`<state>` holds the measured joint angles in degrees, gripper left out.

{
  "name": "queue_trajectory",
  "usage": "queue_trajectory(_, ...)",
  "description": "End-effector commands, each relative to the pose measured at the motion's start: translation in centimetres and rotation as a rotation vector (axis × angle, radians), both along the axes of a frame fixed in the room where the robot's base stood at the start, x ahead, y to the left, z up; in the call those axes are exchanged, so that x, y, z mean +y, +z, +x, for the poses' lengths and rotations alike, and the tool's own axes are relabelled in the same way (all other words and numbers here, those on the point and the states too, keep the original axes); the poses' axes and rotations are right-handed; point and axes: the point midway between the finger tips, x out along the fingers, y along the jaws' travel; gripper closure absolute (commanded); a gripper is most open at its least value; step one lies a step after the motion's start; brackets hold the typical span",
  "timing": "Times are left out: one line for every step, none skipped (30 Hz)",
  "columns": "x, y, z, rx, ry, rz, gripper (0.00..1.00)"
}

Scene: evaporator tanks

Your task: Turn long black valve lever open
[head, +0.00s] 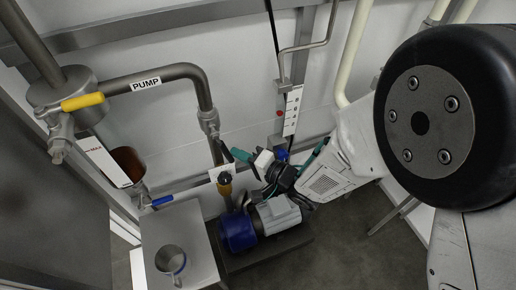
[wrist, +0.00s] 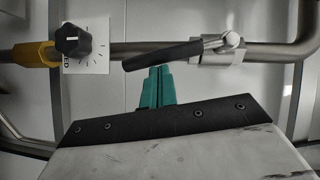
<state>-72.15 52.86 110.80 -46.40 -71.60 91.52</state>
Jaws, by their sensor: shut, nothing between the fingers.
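The long black valve lever (wrist: 162,55) shows in the wrist view. It slants slightly, running left from a silver valve body (wrist: 218,50) on a grey pipe. My gripper (wrist: 158,70) is shut and empty, with its teal fingertips just below the lever's middle in the picture; I cannot tell whether they touch it. In the head view my gripper (head: 238,155) is close to the lever (head: 225,152), under the valve on the pipe marked PUMP. The lever is small and partly hard to make out there.
A black knob (wrist: 72,40) with a dial plate and yellow fitting is left of the lever. A yellow handle (head: 83,102) and a blue handle (head: 162,201) are at the left. A blue pump motor (head: 239,231) stands below. Pale and grey pipes run along the wall.

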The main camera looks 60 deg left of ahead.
Motion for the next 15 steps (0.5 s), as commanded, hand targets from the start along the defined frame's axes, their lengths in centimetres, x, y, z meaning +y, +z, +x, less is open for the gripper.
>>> queue_trajectory(0.0,-0.4,-0.5,0.033,0.004,0.002,1.0)
queue_trajectory(0.0,-0.5,-0.7,0.052,0.003,0.004,1.0)
queue_trajectory(0.1,-0.6,-0.9,0.078,0.004,0.008,1.0)
queue_trajectory(0.1,-0.6,-1.0,0.095,0.004,0.01,1.0)
queue_trajectory(0.1,-0.7,-1.1,0.113,0.004,0.013,1.0)
queue_trajectory(0.1,-0.7,-1.3,0.116,0.004,0.014,1.0)
queue_trajectory(0.1,-0.7,-1.4,0.115,0.003,0.014,1.0)
queue_trajectory(0.1,-0.8,-1.5,0.114,0.003,0.014,1.0)
queue_trajectory(0.2,-0.8,-1.6,0.113,0.002,0.013,1.0)
queue_trajectory(0.2,-0.9,-1.7,0.113,0.002,0.013,1.0)
queue_trajectory(0.2,-0.9,-1.8,0.112,0.002,0.014,1.0)
queue_trajectory(0.2,-1.0,-1.9,0.112,0.002,0.014,1.0)
queue_trajectory(0.2,-1.0,-1.9,0.112,0.002,0.014,1.0)
queue_trajectory(0.2,-1.0,-2.0,0.111,0.002,0.014,1.0)
queue_trajectory(0.3,-1.0,-2.1,0.111,0.002,0.014,1.0)
